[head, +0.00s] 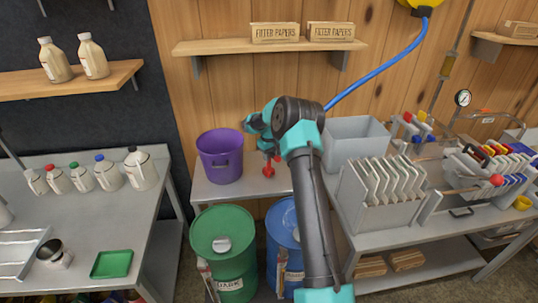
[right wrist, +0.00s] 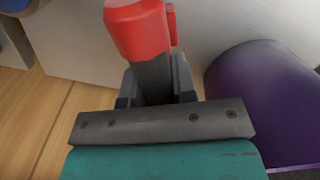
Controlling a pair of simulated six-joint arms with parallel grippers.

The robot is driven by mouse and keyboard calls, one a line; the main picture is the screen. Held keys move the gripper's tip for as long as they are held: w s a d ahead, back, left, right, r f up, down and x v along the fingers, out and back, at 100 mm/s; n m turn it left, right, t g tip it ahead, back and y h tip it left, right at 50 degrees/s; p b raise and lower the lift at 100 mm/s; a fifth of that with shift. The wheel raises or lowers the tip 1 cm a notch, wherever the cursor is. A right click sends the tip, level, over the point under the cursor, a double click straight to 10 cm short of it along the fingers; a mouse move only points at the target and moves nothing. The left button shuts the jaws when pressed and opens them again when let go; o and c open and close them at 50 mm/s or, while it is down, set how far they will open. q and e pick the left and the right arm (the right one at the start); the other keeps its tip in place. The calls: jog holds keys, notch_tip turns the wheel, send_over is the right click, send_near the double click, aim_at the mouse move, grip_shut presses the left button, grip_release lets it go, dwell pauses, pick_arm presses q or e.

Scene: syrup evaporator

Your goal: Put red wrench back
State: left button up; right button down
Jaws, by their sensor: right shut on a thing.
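My right gripper (head: 266,148) is at the middle of the head view, between the purple bucket and the grey box. It is shut on the red wrench (head: 268,171), whose red end hangs below the jaws. In the right wrist view the wrench (right wrist: 139,28) shows a thick red end and a dark grey shank, with the shank between the fingers (right wrist: 155,88). The rest of the wrench is hidden by the gripper. I cannot tell whether it touches the bench below. My left gripper is not in view.
The purple bucket (head: 220,160) stands close left of my right gripper; it also shows in the right wrist view (right wrist: 262,105). The grey box (head: 352,143) stands to the right. Green (head: 225,262) and blue (head: 283,235) drums stand below. A shelf (head: 235,46) with filter papers is above.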

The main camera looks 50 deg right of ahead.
jog(key=shift+c, duration=1)
grip_release()
jog(key=shift+r, duration=0.1)
jog(key=shift+r, duration=3.9)
